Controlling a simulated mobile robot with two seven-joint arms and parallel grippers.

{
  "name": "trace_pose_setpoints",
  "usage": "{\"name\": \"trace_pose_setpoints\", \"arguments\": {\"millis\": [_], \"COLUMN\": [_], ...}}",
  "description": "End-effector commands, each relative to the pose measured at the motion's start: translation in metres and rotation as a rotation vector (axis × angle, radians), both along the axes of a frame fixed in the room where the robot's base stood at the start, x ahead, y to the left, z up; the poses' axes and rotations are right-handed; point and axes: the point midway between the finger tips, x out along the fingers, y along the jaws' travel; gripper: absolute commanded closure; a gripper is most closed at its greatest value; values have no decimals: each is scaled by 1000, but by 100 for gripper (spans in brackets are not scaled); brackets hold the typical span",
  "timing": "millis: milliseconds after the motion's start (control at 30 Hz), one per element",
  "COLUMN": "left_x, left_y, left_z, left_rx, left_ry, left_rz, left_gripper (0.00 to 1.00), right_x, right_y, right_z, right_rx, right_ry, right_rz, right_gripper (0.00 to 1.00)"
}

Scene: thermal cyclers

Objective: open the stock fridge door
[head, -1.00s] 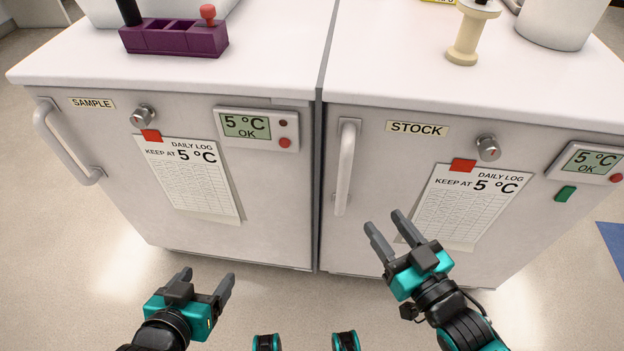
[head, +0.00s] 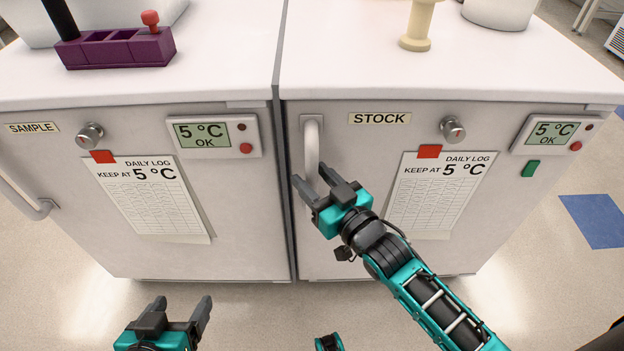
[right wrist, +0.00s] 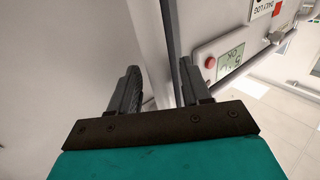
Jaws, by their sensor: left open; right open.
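The stock fridge door (head: 375,155) is shut, in the right half of the head view, with a "STOCK" label (head: 380,118). Its upright white handle (head: 312,145) is at the door's left edge. My right gripper (head: 312,178) is open at the handle's lower part and hides some of it. I cannot tell whether the handle lies between the fingers or touches them. The right wrist view shows the open fingers (right wrist: 160,72) near the fridge fronts; I cannot make out the handle there. My left gripper (head: 182,302) is open and empty, low in front of the sample fridge.
The sample fridge (head: 250,220) stands close at the left, shut, with its own handle (head: 38,208) at far left. A purple rack (head: 115,48) and a cream spool-shaped object (head: 418,28) stand on top. The stock fridge has a knob lock (head: 452,130) and log sheet (head: 440,200).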

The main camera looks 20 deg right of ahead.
Motion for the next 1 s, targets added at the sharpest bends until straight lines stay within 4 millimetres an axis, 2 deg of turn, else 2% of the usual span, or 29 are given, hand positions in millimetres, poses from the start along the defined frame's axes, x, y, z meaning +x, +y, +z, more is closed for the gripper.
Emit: {"name": "trace_pose_setpoints", "arguments": {"millis": [133,433,900,1000], "left_x": [1,1,2,2], "left_y": [-1,-1,1,1], "left_z": [-2,-1,-1,-1], "left_rx": [1,1,3,4], "left_ry": [4,1,-3,-3], "left_rz": [-2,-3,-2,-2], "left_gripper": [25,25,25,25], "right_x": [8,9,9,9], "right_y": [3,3,3,3], "right_z": [-1,0,0,0], "right_rx": [0,-1,-1,-1], "right_ry": [1,2,1,1], "right_rz": [0,0,0,0], "right_gripper": [52,53,98,100]}}
